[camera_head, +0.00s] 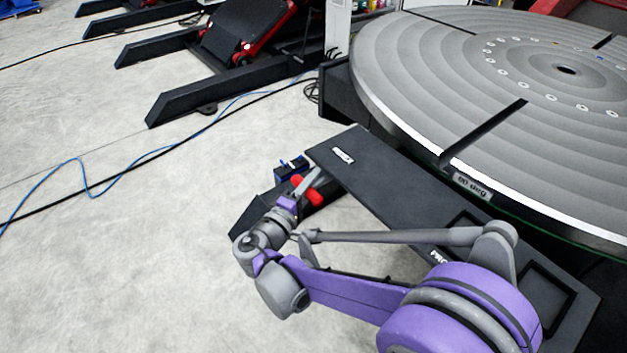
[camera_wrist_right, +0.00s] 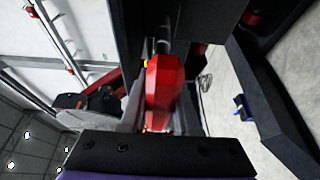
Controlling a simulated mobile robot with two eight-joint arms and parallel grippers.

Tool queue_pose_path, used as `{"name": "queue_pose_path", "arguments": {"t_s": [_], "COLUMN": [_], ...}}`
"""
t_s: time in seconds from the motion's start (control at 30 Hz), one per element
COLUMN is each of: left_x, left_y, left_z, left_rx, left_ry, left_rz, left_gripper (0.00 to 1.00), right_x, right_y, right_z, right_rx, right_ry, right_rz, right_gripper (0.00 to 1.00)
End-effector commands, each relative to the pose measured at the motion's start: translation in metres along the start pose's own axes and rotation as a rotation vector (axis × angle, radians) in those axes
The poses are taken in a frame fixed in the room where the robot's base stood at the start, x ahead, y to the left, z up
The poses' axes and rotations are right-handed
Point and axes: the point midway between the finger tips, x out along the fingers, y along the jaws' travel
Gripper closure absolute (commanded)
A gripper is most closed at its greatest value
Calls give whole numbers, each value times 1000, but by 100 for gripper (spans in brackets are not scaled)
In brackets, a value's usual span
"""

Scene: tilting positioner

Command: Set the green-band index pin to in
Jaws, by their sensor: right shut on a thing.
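A red handle (camera_head: 314,198) sits beside the left end of the dark plate under the big turntable. My right gripper (camera_head: 307,184) is at this handle, and red shows on both sides of a grey finger. In the right wrist view the red handle (camera_wrist_right: 163,92) stands between my fingers, which are shut on it. A grey shaft (camera_wrist_right: 164,47) and a small yellow spot show near its far end. I see no green band, so I cannot tell whether this is the green-band index pin. My left gripper is not in view.
A small dark box with blue parts (camera_head: 291,167) is just behind the handle. The dark plate (camera_head: 372,180) and the grey turntable (camera_head: 440,85) fill the right side. Cables (camera_head: 120,172) cross the open floor at left.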

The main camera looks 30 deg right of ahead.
Motion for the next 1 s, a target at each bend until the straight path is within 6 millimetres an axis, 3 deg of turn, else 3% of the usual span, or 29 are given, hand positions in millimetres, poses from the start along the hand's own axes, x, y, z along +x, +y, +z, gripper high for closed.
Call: {"name": "queue_pose_path", "arguments": {"t_s": [0.27,0.53,0.8,0.83,0.9,1.0], "left_x": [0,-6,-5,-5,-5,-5], "left_y": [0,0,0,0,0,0], "left_z": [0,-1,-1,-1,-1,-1], "left_rx": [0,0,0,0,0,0], "left_ry": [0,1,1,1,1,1], "left_rz": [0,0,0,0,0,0], "left_gripper": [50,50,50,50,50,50], "right_x": [3,37,38,38,38,38], "right_y": [0,1,0,1,0,0], "right_z": [2,16,16,16,16,16], "right_rx": [0,0,0,-1,-1,0], "right_ry": [-2,-4,-4,-4,-4,-3], "right_rz": [-1,1,2,2,2,1], "right_gripper": [100,100,100,65,57,57]}}
